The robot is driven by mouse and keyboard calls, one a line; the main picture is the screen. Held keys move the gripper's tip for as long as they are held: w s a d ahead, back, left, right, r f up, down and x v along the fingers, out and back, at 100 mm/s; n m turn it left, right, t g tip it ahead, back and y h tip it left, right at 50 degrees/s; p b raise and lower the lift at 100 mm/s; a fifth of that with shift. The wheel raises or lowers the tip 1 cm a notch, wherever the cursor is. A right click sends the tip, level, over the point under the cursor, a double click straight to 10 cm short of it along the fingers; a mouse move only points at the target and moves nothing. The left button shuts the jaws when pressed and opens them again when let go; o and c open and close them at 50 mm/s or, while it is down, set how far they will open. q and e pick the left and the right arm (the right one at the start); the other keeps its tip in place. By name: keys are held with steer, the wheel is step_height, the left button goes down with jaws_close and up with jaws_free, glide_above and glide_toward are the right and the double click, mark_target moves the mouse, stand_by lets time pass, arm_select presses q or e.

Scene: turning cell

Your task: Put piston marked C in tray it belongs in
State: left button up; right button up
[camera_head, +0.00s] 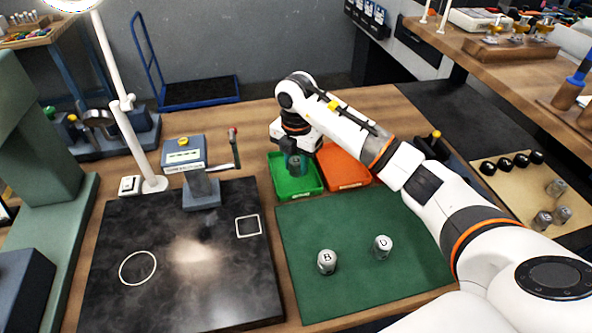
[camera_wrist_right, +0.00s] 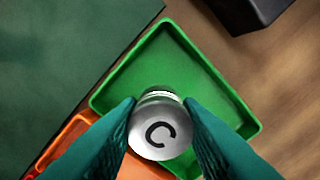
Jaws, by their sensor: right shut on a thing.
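In the right wrist view, the piston marked C (camera_wrist_right: 160,130) is a silver cylinder with a black C on its top. My right gripper (camera_wrist_right: 160,128) is shut on it, one finger on each side. The green tray (camera_wrist_right: 212,62) lies below the piston in that view; I cannot tell whether the piston touches its floor. In the head view, my right gripper (camera_head: 294,160) is over the green tray (camera_head: 311,187), and the piston is mostly hidden by the fingers. The orange tray (camera_head: 345,170) stands beside it on the right. My left gripper is out of view.
Pistons marked B (camera_head: 327,262) and D (camera_head: 383,247) stand on the green mat (camera_head: 310,300). A dark stone plate (camera_head: 130,220) with a gauge stand lies left. A lever (camera_head: 234,148) stands left of the green tray. More pistons (camera_head: 543,220) stand on the right.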

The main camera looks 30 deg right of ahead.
mark_target(296, 172)
step_height(296, 172, down, 3)
steer(key=shift+f+p, duration=0.1)
steer(key=shift+p, duration=0.3)
steer(key=shift+f, duration=0.15)
steer(key=shift+f, duration=0.15)
steer(key=o, duration=1)
steer(key=shift+r, duration=0.45)
step_height(296, 172, up, 12)
steer(key=shift+f+b, duration=0.25)
steer(key=shift+b, duration=0.75)
